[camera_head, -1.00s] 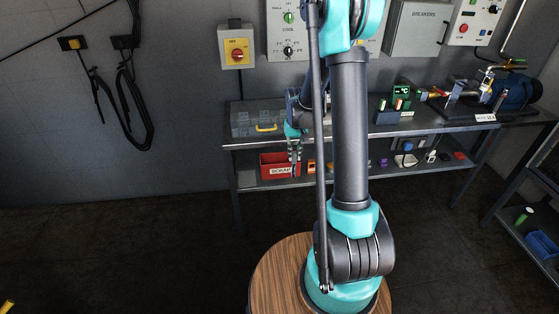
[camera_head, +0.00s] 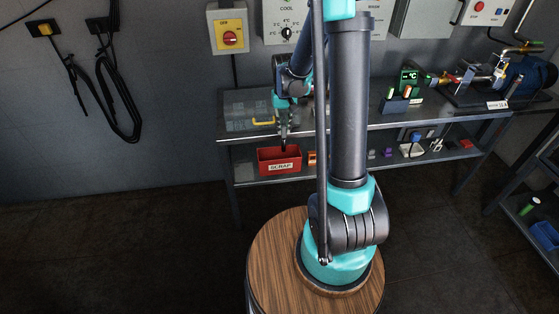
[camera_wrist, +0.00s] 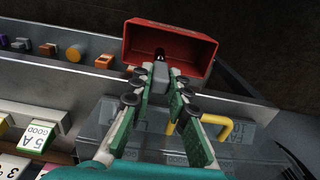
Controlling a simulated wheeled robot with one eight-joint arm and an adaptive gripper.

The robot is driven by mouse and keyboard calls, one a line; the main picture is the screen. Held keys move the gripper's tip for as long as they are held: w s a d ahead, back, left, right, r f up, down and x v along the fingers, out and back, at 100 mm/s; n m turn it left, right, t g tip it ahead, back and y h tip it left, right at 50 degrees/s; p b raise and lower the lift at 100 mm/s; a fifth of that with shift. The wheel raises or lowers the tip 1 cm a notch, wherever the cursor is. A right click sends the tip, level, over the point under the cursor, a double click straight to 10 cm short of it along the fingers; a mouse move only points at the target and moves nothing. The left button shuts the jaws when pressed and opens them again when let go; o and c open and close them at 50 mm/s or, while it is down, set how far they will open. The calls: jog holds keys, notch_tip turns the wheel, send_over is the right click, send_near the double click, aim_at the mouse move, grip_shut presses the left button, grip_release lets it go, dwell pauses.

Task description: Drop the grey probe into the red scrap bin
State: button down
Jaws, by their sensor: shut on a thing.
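The red scrap bin (camera_head: 266,165), labelled SCRAP, stands on the lower shelf under the workbench. It also shows at the top of the wrist view (camera_wrist: 190,37), its open mouth facing the camera. My gripper (camera_head: 284,134) points down just above the bin's opening. In the wrist view my gripper (camera_wrist: 161,78) is shut on the grey probe (camera_wrist: 160,73), one finger on each side. The probe's dark tip points toward the bin's inside and overlaps its mouth. I cannot tell how deep the tip sits. In the head view the probe is small and mostly hidden by the fingers.
A clear case with a yellow handle (camera_head: 263,121) lies on the bench top (camera_head: 330,131) close to my gripper. Several small parts, including an orange one (camera_wrist: 104,60), stand on the lower shelf beside the bin. The floor in front is clear.

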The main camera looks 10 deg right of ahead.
jog(key=shift+f, duration=3.15)
jog(key=c, duration=1.4)
grip_release()
jog(key=shift+r, duration=0.1)
notch_tip(320, 180, up, 12)
jog(key=shift+f, duration=0.1)
jog(key=s+d+f+t, duration=0.1)
jog(key=s+d+t, duration=0.1)
jog(key=s, duration=0.9)
jog(key=s+d+f+t, duration=0.1)
jog(key=s+d+t, duration=0.1)
jog(key=s, duration=0.8)
jog(key=shift+s, duration=0.4)
